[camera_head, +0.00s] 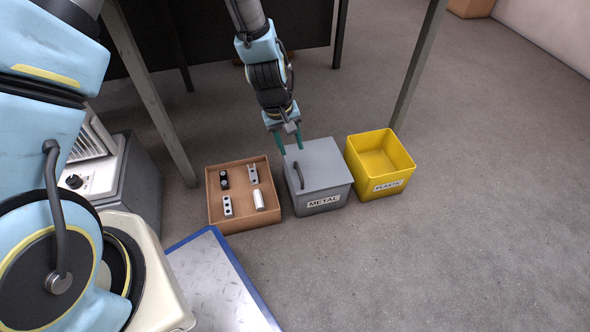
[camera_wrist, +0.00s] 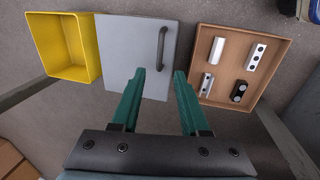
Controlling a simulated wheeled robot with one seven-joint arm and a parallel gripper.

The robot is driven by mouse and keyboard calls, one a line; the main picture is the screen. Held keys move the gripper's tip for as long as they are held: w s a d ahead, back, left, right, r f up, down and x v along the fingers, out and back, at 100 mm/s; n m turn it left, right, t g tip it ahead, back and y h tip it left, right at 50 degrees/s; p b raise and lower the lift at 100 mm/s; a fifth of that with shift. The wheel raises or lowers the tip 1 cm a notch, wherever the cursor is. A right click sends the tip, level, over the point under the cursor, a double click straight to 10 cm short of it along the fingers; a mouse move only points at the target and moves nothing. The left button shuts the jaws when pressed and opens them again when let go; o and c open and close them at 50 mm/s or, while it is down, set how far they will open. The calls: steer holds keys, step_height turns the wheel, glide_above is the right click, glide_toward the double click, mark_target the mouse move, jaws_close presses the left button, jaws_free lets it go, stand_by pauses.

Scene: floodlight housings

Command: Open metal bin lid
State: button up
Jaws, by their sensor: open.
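The grey metal bin (camera_head: 325,201) carries a METAL label and stands on the floor between two other containers. Its flat grey lid (camera_head: 322,163) is shut. A dark bar handle (camera_head: 300,165) runs along the lid's left side. In the wrist view the lid (camera_wrist: 127,45) fills the upper middle, with the handle (camera_wrist: 162,47) at its right side. My gripper (camera_head: 290,140) is above the lid's far left edge. Its green fingers (camera_wrist: 160,73) are open and empty, pointing toward the handle and apart from it.
A brown tray (camera_head: 240,222) with several small metal and black parts stands left of the bin. An open, empty yellow PLASTIC bin (camera_head: 388,187) stands to the right. Table legs (camera_head: 417,67) rise behind. A blue-edged metal plate (camera_head: 215,285) lies front left. Floor at right is clear.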

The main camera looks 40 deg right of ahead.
mark_target(299, 170)
steer(key=f+b, duration=0.1)
steer(key=f, duration=0.2)
steer(key=d+f+b, duration=0.1)
steer(key=f, duration=0.2)
steer(key=f+b, duration=0.1)
steer(key=f, duration=0.2)
steer(key=shift+s+d+f+b, duration=0.3)
steer(key=shift+s+d+f, duration=0.05)
steer(key=shift+d+f, duration=0.05)
jaws_close()
stand_by(1.0)
